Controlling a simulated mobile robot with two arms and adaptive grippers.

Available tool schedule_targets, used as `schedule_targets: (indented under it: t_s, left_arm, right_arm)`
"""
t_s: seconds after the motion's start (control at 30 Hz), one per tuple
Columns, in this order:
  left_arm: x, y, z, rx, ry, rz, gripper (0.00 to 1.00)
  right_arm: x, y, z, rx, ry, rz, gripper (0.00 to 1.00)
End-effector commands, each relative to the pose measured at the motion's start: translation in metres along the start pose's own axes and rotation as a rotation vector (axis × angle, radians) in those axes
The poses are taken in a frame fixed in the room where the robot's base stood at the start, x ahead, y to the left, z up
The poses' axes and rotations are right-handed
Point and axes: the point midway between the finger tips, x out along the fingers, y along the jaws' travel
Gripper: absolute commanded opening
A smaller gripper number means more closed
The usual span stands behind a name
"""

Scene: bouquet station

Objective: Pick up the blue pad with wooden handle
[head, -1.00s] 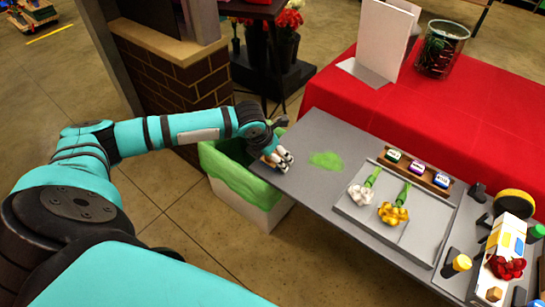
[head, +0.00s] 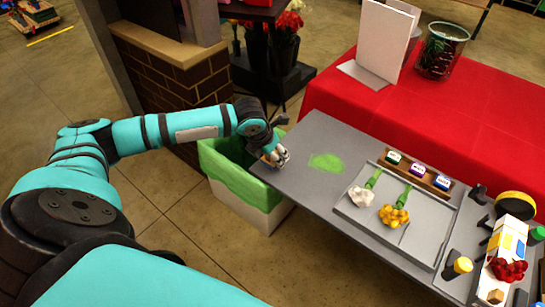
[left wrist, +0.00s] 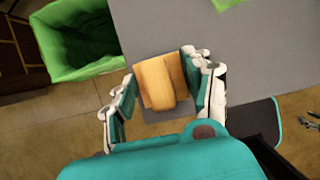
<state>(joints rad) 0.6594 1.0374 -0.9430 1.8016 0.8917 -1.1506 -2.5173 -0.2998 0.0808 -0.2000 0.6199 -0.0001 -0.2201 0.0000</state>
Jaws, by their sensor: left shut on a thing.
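My left gripper (head: 275,157) is at the left end of the grey table (head: 315,140), close to its edge. In the left wrist view the gripper (left wrist: 158,78) is shut on the wooden handle (left wrist: 158,84), a tan block between its two fingers. The blue pad under the handle is hidden in both views. The handle appears at the table's edge; I cannot tell whether the pad touches the surface. My right gripper is not in view.
A green patch (head: 326,162) lies right of my gripper. A tray (head: 400,235) holds a white and a yellow flower. A brick wall (head: 170,75) stands behind my arm.

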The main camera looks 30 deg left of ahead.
Motion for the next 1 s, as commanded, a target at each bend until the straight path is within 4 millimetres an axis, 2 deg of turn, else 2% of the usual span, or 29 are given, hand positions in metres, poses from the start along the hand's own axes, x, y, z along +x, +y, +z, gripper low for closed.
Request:
schedule_targets:
  t_s: [0.17, 0.7, 1.0]
  left_arm:
    - [-0.022, 0.0, 0.01, 0.001, -0.005, 0.0, 0.19]
    - [-0.07, -0.083, -0.08, 0.004, 0.0, -0.003, 0.19]
    - [-0.083, -0.101, -0.099, 0.0, -0.001, -0.001, 0.19]
  right_arm:
    - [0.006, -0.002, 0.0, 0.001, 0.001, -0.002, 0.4]
    - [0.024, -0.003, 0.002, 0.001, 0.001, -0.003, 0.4]
    - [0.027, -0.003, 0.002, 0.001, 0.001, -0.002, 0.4]
